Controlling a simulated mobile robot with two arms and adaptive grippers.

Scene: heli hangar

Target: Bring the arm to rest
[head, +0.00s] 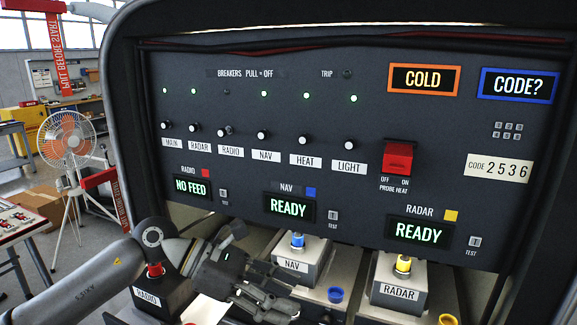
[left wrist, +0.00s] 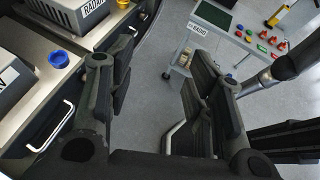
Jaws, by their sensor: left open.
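My left arm (head: 85,281) comes in from the lower left of the head view, in front of the lower part of the panel. My left gripper (head: 274,292) is in front of the NAV box (head: 293,265) and right of the RADIO box (head: 147,298). The left wrist view also shows the gripper (left wrist: 158,92), its two dark fingers wide apart. Nothing is between them but a view of grey floor and a cart's edge. My right gripper is not seen in either view.
The dark panel (head: 270,115) has a row of breakers, a red probe heat switch (head: 398,157) and READY and NO FEED displays. A RADAR box (head: 398,285) stands right of the NAV box. A fan (head: 67,140) stands left. A cart with coloured parts (left wrist: 245,30) is beyond the gripper.

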